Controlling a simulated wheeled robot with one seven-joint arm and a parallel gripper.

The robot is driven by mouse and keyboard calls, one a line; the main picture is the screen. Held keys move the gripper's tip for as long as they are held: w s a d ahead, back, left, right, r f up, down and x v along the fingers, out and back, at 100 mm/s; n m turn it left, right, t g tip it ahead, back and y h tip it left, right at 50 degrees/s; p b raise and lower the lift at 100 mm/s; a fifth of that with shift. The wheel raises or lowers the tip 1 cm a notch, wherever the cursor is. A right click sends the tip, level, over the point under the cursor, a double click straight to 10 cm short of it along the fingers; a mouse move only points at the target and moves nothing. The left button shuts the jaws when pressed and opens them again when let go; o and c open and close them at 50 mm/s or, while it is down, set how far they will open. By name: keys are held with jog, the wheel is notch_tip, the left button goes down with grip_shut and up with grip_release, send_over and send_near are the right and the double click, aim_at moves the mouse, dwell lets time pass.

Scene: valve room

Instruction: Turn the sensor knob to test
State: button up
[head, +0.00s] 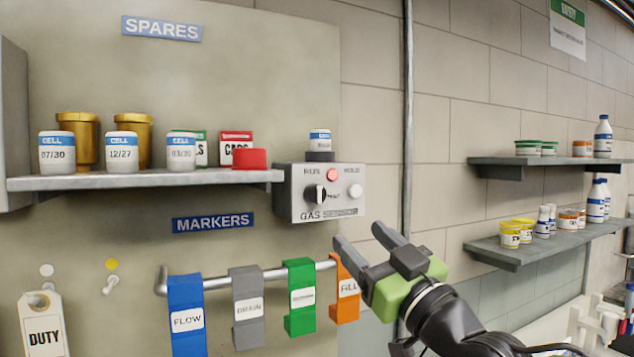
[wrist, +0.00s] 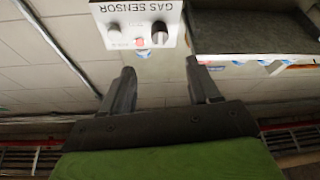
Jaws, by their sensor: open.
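The grey gas sensor box (head: 297,207) is fixed to the wall panel at the right end of the spares shelf. Its black sensor knob (head: 316,196) sits at the left of the face, near a RUN label. A second label right of the knob is too small to read surely. In the wrist view the box (wrist: 128,12) appears upside down at the top, with the knob (wrist: 160,37) showing. My gripper (head: 359,235) is open and empty, below and right of the box in the head view, apart from the knob. Both fingers show in the wrist view (wrist: 160,70).
A red lamp (head: 333,175) and a white button (head: 355,191) share the box face. A cell jar (head: 320,139) stands on top. The spares shelf (head: 150,182) adjoins at left. Below hangs a rail with several coloured tags, the orange tag (head: 346,290) near my gripper. A pipe (head: 407,120) runs at right.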

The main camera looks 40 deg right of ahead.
aim_at(320, 196)
jog(key=p+x, duration=0.6)
jog(key=x, duration=0.7)
jog(key=shift+p, duration=0.3)
jog(key=shift+c, duration=0.2)
jog(key=shift+f, duration=0.1)
jog(key=c, duration=1)
